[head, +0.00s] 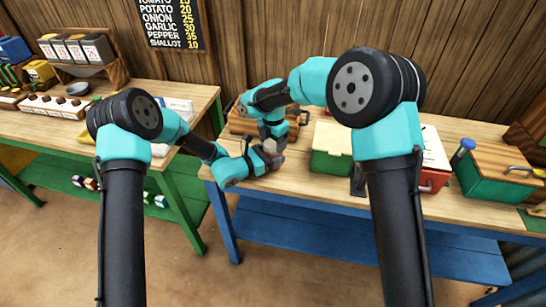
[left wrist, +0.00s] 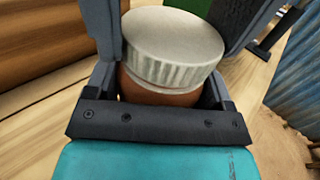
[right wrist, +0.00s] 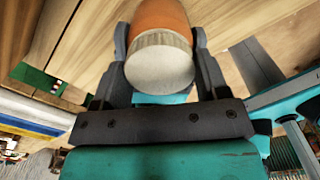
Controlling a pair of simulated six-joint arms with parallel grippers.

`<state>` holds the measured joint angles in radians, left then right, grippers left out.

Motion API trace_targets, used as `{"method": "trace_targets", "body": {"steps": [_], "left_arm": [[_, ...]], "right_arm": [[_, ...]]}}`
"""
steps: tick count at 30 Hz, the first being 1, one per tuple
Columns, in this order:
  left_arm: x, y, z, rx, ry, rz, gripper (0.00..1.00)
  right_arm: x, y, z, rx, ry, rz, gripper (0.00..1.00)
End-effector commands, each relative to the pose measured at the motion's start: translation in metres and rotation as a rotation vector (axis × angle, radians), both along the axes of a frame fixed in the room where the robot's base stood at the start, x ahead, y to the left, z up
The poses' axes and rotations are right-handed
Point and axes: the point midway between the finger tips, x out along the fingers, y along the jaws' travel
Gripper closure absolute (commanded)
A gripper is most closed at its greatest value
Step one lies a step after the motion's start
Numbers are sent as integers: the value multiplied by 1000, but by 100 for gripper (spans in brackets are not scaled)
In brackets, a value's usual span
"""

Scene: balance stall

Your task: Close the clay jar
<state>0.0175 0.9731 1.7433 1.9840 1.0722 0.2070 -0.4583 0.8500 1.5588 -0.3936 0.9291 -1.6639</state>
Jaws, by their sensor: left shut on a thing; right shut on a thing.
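The clay jar has a reddish-brown body (left wrist: 150,88) and a pale grey ribbed lid (left wrist: 172,38). In the left wrist view the lid sits level on top of the body, and I cannot tell how tight it is. My left gripper (head: 262,160) is shut around the body near the table's front edge. My right gripper (head: 273,138) comes from above and is shut on the lid. The right wrist view shows the lid (right wrist: 160,66) between the fingers, with the orange-brown body (right wrist: 158,14) beyond it. In the head view the grippers mostly hide the jar.
The jar is over the wooden tabletop (head: 290,178) of a blue-legged table. A green box with a pale lid (head: 331,140) stands to the right, with a wooden board (head: 247,124) behind the grippers. A green box with a wooden lid (head: 492,180) is farther right.

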Motion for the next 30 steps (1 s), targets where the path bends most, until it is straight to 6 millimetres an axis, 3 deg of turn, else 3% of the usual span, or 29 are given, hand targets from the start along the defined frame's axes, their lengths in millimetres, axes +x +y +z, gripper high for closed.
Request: {"method": "trace_targets", "body": {"steps": [30], "left_arm": [[0, 0, 0, 0, 0, 0, 91]], "right_arm": [[0, 0, -1, 3, 0, -1383, 61]]}}
